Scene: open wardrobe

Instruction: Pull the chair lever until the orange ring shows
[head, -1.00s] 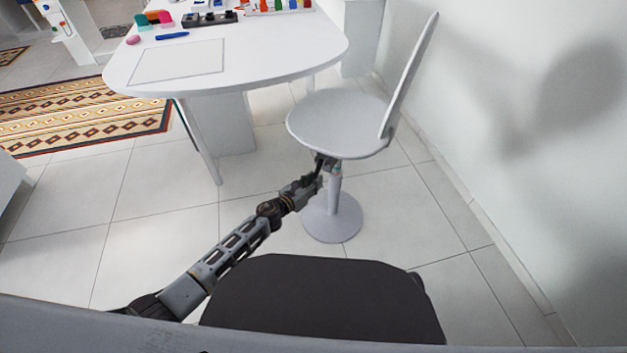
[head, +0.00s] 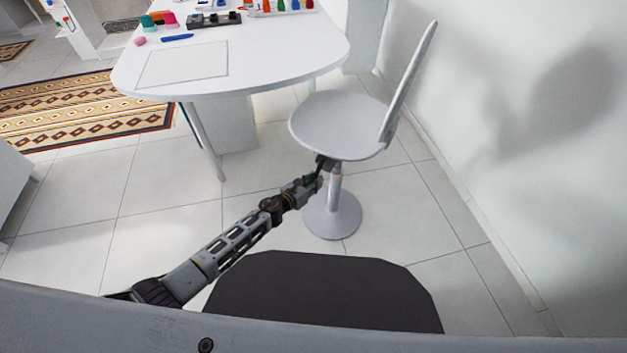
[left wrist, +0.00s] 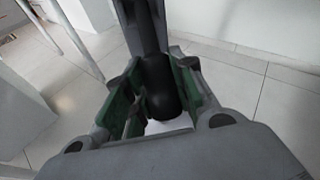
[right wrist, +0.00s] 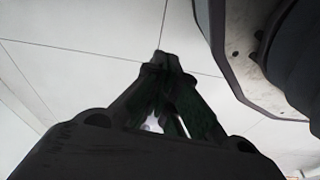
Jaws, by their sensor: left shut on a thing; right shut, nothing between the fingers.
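The grey chair (head: 338,125) stands on a post with a round base (head: 331,216), its backrest on the right. My left gripper (head: 324,163) is under the near edge of the seat, beside the post. In the left wrist view the gripper (left wrist: 158,95) is shut on the black, rounded lever (left wrist: 160,80) between its green-lined fingers. The seat hides most of the lever in the head view. My right gripper (right wrist: 163,62) is shut and empty, over floor tiles in the right wrist view.
A white table (head: 255,68) with small coloured items stands behind and left of the chair. A white wall (head: 540,130) is close on the right. A patterned rug (head: 85,110) lies at the left. The tiled floor (head: 150,185) between is clear.

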